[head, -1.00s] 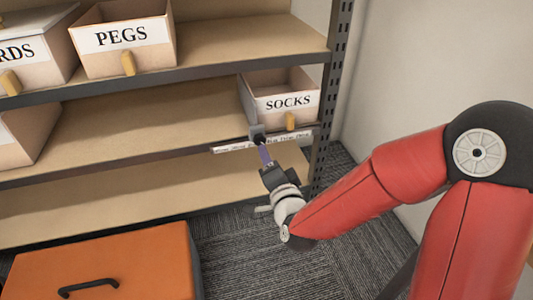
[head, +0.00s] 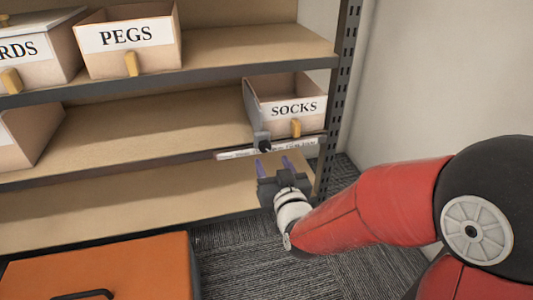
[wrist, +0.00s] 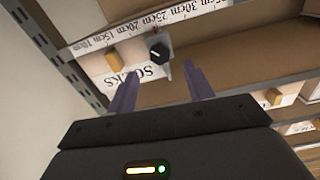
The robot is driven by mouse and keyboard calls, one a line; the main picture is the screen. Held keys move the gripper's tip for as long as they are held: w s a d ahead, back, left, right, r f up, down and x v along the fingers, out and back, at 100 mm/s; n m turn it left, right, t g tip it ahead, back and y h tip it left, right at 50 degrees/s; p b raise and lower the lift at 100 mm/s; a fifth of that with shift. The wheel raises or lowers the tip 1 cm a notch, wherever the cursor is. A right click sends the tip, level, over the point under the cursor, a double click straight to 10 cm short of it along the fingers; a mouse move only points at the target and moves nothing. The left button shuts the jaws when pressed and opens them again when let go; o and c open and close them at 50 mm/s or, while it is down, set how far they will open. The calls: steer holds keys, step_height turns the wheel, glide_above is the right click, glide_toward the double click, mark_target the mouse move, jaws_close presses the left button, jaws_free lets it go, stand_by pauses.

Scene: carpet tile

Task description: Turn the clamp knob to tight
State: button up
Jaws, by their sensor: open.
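The clamp (head: 261,136) is a small grey block on the front edge of the middle shelf, by the ruler strip. Its black clamp knob (head: 265,148) faces outward and also shows in the wrist view (wrist: 158,52), with a pale line on its face. A small red mark shows just beyond it there. My gripper (head: 275,165) is open and empty, just below and in front of the knob. In the wrist view, its two purple fingers (wrist: 160,80) are spread, with the knob beyond their tips and between their lines. I see no contact. Where the knob's setting stands I cannot tell.
A ruler strip (head: 232,155) runs along the shelf edge. The SOCKS bin (head: 261,98) with a yellow tab stands right behind the clamp. The PEGS bin (head: 110,60) is on the shelf above. A black upright (head: 340,95) is to the right. An orange cabinet (head: 130,268) stands lower left.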

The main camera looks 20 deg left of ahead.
mark_target(266, 148)
steer(key=x, duration=0.6)
steer(key=shift+w+a, duration=0.2)
steer(key=shift+w, duration=0.05)
steer(key=c, duration=1)
steer(key=shift+m, duration=2.9)
steer(key=o, duration=1)
